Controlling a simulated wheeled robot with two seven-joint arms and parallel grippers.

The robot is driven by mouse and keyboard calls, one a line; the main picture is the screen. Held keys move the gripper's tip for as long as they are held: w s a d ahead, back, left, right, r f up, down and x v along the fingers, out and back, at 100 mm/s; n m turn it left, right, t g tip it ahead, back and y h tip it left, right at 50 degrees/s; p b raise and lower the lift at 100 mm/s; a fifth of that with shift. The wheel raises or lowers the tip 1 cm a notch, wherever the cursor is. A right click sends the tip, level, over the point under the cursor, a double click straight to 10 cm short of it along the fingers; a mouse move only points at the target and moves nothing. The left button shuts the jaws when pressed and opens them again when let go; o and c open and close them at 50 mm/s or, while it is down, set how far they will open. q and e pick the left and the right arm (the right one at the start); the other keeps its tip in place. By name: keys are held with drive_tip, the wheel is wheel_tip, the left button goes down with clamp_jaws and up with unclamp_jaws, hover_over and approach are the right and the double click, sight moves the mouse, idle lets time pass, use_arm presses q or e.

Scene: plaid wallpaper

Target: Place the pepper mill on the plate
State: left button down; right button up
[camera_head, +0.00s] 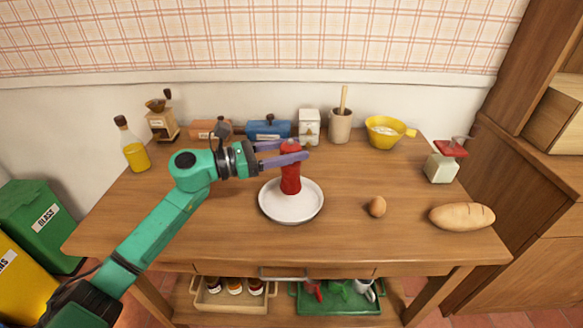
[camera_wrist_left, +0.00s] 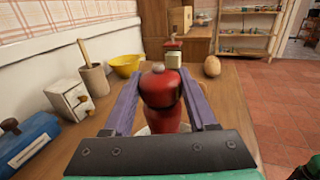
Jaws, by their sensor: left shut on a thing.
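The red pepper mill (camera_head: 290,177) stands upright over the white plate (camera_head: 291,215), near its back half. Its base appears to be on the plate or just above it; I cannot tell which. My left gripper (camera_head: 292,153) is shut on the upper part of the mill, with purple fingers on both sides. In the left wrist view the mill's red top (camera_wrist_left: 160,88) sits between the two fingers, and the plate is mostly hidden behind it. My right gripper is not in view.
A brown egg (camera_head: 377,206) and a bread loaf (camera_head: 462,216) lie to the right. The table's front is clear.

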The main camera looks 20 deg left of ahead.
sight(291, 166)
use_arm(q)
wheel_tip(291, 166, down, 4)
drive_tip(key=shift+f, duration=0.2)
drive_tip(key=shift+f+b, duration=0.15)
drive_tip(key=shift+b, duration=0.15)
drive_tip(key=shift+c, duration=1)
unclamp_jaws()
